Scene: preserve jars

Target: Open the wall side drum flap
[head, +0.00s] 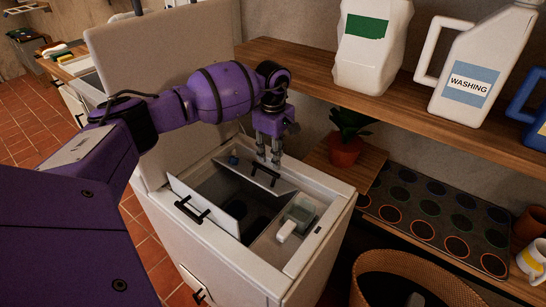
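A white top-loading washer stands with its lid (165,75) raised. Inside its opening, the near drum flap (212,208) is tilted up and has a black handle. The wall side drum flap (284,187) shows a pale face with a black handle (265,177). It slopes at the wall side, and the dark drum interior shows between the two flaps. My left gripper (268,160) points down just above the wall side flap's handle. Its fingers stand apart with a gap between them; I cannot tell whether they touch the flap. My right gripper is not in view.
A detergent drawer (299,214) lies at the right of the opening. A wooden shelf (345,88) holds a white bottle (372,50) and a washing jug (474,80). A potted plant (345,148), a ringed mat (425,205) and a wicker basket (405,265) are on the right.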

